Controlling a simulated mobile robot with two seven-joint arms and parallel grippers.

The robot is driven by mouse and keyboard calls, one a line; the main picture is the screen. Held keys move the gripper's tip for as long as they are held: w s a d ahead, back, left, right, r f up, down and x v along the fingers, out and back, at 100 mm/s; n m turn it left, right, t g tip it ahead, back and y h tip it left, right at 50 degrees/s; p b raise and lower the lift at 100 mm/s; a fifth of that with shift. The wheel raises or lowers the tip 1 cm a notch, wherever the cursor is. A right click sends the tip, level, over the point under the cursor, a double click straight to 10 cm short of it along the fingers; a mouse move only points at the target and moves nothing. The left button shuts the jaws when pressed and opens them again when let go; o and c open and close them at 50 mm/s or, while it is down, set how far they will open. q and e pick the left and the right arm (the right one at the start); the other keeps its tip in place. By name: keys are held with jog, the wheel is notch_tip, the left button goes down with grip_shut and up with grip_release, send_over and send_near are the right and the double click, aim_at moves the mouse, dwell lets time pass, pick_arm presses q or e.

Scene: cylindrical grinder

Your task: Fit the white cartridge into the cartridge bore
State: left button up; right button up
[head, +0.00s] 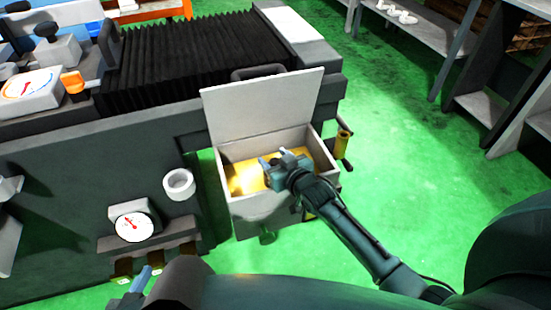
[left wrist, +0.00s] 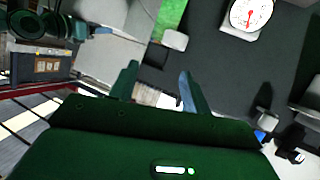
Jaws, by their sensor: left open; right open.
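No white cartridge can be made out for certain in either view. A white ring with a round opening (head: 179,184) sits on the dark front of the machine in the head view; I cannot tell whether it is the cartridge bore. My right gripper (head: 283,160) is open over the grey box (head: 262,208), whose lid (head: 262,108) is raised and whose inside is yellow. My arm hides part of the inside. My left gripper (left wrist: 158,88) is open in the left wrist view, with nothing clearly held between its fingers. Its blue-grey fingertip shows low in the head view (head: 141,280).
A dial gauge (head: 132,226) stands on a ledge below the ring. Another gauge (head: 30,88) and black bellows (head: 180,60) are on top of the machine (head: 80,165). A yellow handle (head: 343,140) is right of the box. Green floor (head: 400,140) is clear to the right, before shelves.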

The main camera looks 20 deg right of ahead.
pick_arm(q)
jog(key=shift+f, duration=0.1)
pick_arm(e)
jog(key=shift+s+f, duration=0.15)
jog(key=shift+f, duration=0.15)
jog(key=shift+s+d, duration=0.1)
jog(key=shift+s, duration=0.25)
pick_arm(q)
jog(key=shift+w+d+f+g+p, duration=0.15)
jog(key=shift+d+f+g+p, duration=0.15)
jog(key=shift+f+p, duration=0.25)
jog(key=shift+w+d+f+g+p, duration=0.15)
jog(key=shift+d+f+g+p, duration=0.15)
jog(key=shift+f+p, duration=0.2)
pick_arm(e)
jog(key=v, duration=1.2)
jog(key=shift+r, duration=0.4)
jog(key=shift+d, duration=0.1)
